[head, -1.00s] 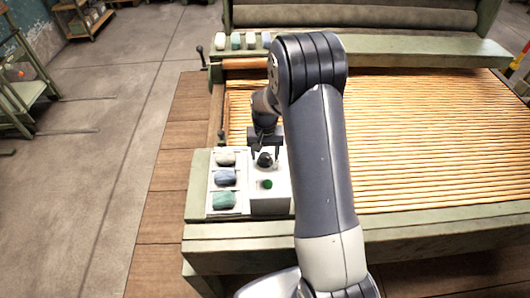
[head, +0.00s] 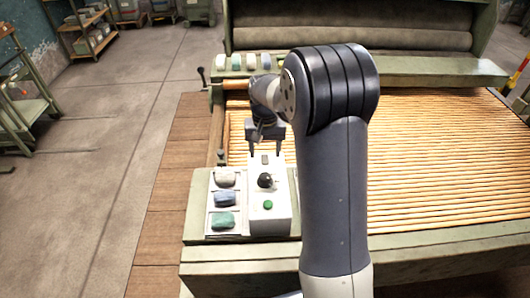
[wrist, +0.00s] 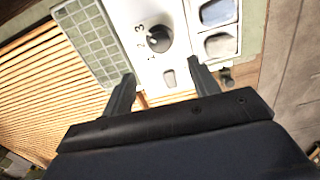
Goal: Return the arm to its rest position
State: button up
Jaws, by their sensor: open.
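My gripper (head: 266,152) is open and empty, its fingers pointing down just beyond the far end of a white control box (head: 283,210). The box carries a black knob (head: 265,180) and a green button (head: 268,205). In the wrist view my gripper (wrist: 160,88) has its two fingers apart with nothing between them. There the dark knob (wrist: 159,39) sits on the white panel beside printed numbers. My arm crosses the middle of the head view and hides part of the slatted bed.
A tray (head: 209,215) with grey, blue and green lumps stands left of the control box. A shelf rack (head: 85,35) stands far left. The floor (head: 110,150) at left is clear.

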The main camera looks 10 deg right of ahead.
aim_at(265, 176)
jog(key=shift+f, duration=0.1)
notch_tip(265, 176, down, 10)
jog(key=shift+f+p, duration=0.25)
jog(key=shift+p, duration=0.1)
jog(key=shift+f, duration=0.1)
dwell(0.4)
